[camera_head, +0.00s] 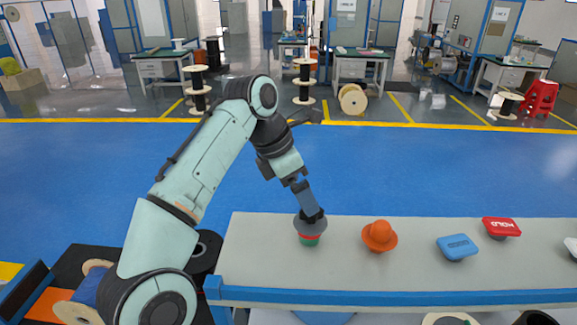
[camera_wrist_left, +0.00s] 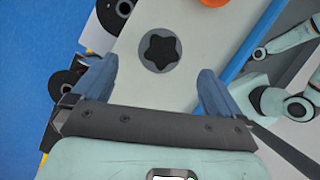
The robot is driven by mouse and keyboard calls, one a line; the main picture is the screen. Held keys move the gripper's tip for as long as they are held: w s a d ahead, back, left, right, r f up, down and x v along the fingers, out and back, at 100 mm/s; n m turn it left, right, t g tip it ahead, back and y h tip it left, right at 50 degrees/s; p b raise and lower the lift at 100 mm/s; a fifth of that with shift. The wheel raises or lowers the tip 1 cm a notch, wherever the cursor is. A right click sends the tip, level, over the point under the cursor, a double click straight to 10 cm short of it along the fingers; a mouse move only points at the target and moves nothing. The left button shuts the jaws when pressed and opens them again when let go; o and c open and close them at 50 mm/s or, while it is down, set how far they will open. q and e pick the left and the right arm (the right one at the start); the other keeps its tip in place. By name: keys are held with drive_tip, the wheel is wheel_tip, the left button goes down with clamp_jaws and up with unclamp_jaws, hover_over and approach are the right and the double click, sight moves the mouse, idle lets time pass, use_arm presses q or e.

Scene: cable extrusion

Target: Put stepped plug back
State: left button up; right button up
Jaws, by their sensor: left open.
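The plug with a grey top, a red band and a green lower part (camera_head: 309,239) stands upright on the grey table (camera_head: 265,255), near its left end. In the left wrist view it is a grey disc with a dark star-shaped top (camera_wrist_left: 159,50). My left gripper (camera_head: 312,214) points down at this plug and hides part of its top. In the wrist view the left gripper (camera_wrist_left: 143,85) is open and empty, its fingers apart, with the plug ahead of the gap. I cannot tell if they touch. My right gripper is not visible.
An orange knobbed piece (camera_head: 379,237) stands right of the plug. Further right are a blue block (camera_head: 457,246), a red lettered block (camera_head: 501,227) and a white piece (camera_head: 571,246) at the edge. A blue rail (camera_head: 400,297) runs along the table's near edge.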

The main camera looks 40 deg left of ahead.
use_arm(q)
drive_tip(key=v, duration=0.5)
drive_tip(key=shift+s+r, duration=0.2)
drive_tip(key=shift+s, duration=0.1)
drive_tip(key=shift+s, duration=0.1)
